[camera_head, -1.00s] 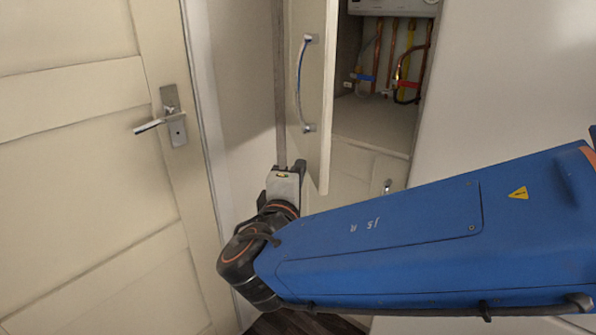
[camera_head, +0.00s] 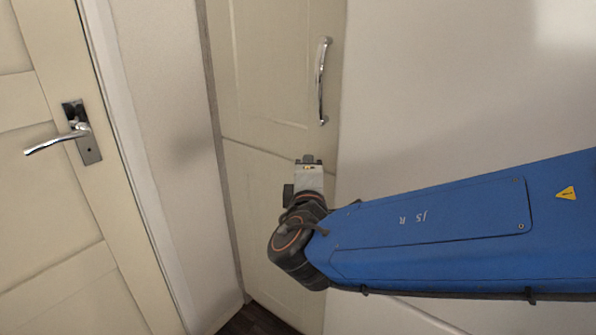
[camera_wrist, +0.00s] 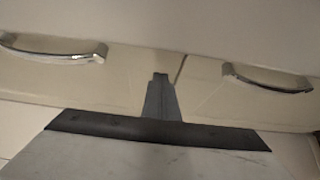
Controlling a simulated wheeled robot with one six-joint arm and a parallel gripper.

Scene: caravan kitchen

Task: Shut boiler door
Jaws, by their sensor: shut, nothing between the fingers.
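The boiler door (camera_head: 272,60) is the upper cream cupboard door, with a vertical chrome handle (camera_head: 322,82) at its right side. It looks flush with its frame, and the inside of the cupboard is hidden. My gripper (camera_head: 308,160) is shut and empty, at the lower right of the door near the seam with the lower door (camera_head: 262,215). In the wrist view my shut fingers (camera_wrist: 160,80) point at the door fronts close to the seam, between two chrome handles. I cannot tell whether the fingertips touch the door.
A cream room door (camera_head: 45,200) with a lever handle (camera_head: 60,143) stands at the left. A plain wall (camera_head: 450,90) lies to the right of the cupboard. Dark floor (camera_head: 255,318) shows at the bottom.

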